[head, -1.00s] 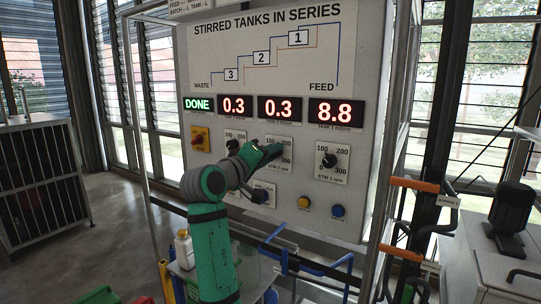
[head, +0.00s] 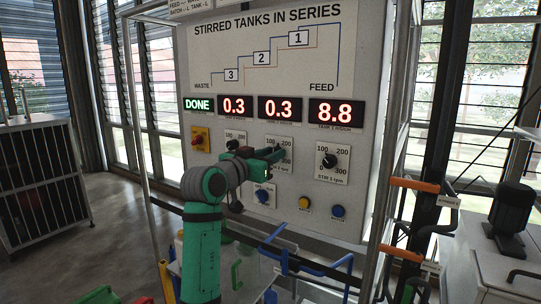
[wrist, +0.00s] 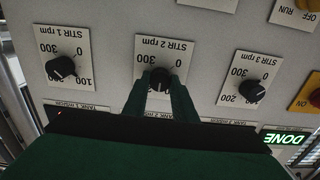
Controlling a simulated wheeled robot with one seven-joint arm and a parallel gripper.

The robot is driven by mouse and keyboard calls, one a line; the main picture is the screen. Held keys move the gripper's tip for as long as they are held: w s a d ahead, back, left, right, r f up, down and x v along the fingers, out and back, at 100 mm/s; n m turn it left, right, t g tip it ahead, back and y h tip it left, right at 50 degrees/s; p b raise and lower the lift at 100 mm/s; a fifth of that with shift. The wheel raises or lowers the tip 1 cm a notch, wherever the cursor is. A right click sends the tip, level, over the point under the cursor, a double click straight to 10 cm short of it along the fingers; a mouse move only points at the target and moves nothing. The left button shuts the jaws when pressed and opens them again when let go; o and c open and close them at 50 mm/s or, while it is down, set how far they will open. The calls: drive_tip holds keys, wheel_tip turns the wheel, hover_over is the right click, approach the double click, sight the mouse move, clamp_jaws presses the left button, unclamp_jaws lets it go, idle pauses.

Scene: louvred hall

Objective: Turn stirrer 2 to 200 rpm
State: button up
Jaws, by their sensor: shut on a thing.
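The stirrer 2 knob (wrist: 160,80) is black, on a white dial plate marked STIR 2 rpm (wrist: 152,44), which appears upside down in the wrist view. My gripper (wrist: 160,84) has one green finger on each side of the knob and is shut on it. In the head view my gripper (head: 280,154) reaches the middle dial plate (head: 284,169) from the left and hides most of the knob. The 100 and 200 marks show above it. I cannot tell exactly where the knob's pointer stands.
The stirrer 1 knob (head: 329,160) is to the right and the stirrer 3 knob (wrist: 249,91) to the other side. A yellow button (head: 304,202) and blue button (head: 338,211) sit below. A red switch (head: 200,141) is at left. The green display (head: 198,104) reads DONE.

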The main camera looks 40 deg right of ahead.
drive_tip(key=shift+s+d+f+m, duration=0.1)
drive_tip(key=shift+f+m, duration=0.05)
drive_tip(key=shift+m, duration=4.05)
drive_tip(key=o, duration=1)
drive_tip(key=shift+o, duration=0.2)
